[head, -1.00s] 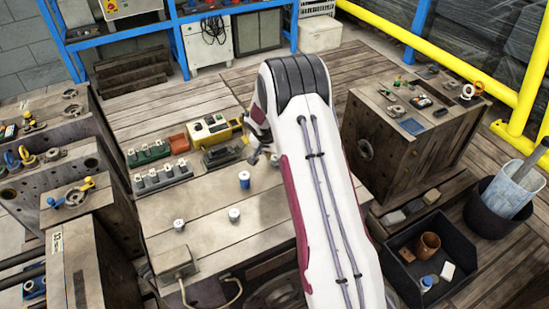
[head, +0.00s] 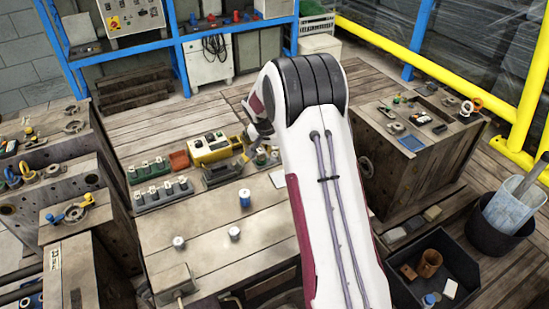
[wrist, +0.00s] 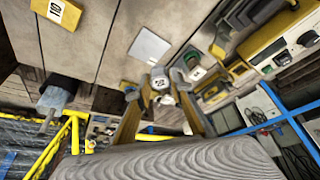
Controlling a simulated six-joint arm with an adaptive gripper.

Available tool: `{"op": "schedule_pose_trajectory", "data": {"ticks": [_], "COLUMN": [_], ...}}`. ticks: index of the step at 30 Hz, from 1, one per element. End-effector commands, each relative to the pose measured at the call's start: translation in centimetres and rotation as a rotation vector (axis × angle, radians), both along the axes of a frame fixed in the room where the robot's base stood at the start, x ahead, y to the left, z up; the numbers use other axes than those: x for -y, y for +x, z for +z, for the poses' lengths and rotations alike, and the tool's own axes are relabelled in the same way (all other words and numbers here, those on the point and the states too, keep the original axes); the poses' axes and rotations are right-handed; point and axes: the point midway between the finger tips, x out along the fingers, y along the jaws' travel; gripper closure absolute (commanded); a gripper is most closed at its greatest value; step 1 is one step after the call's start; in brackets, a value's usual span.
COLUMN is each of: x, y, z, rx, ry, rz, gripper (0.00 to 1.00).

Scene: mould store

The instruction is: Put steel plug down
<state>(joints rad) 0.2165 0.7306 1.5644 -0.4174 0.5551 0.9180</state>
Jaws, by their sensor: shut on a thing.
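My gripper (wrist: 167,92) is shut on a steel plug (wrist: 160,83), a small pale piece with a marked top, seen between the fingertips in the wrist view. In the head view my gripper (head: 262,155) is over the far right part of the workbench (head: 205,262), right of the yellow box, partly hidden by my arm. A pale square plate (wrist: 150,46) lies on the bench near the held plug; it also shows in the head view (head: 278,178). I cannot tell how high the plug is above the bench.
A blue-sided plug (head: 244,199) and two pale plugs (head: 234,232) (head: 178,242) stand on the bench. A black bin (head: 455,260) is at right.

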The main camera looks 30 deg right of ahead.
Motion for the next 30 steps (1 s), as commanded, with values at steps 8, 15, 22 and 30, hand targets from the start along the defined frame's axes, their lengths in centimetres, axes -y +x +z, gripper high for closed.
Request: {"op": "schedule_pose_trajectory", "data": {"ticks": [8, 15, 22, 30], "x": [0.0, 0.0, 1.2, 3.0], "y": [0.0, 0.0, 0.0, 0.0], "z": [0.1, 0.1, 0.2, 0.4], "rx": [0.0, 0.0, 0.001, 0.002], "ry": [0.0, 0.0, 0.001, 0.002], "rz": [0.0, 0.0, 0.006, 0.023], "gripper": [1.0, 1.0, 1.0, 1.0]}}
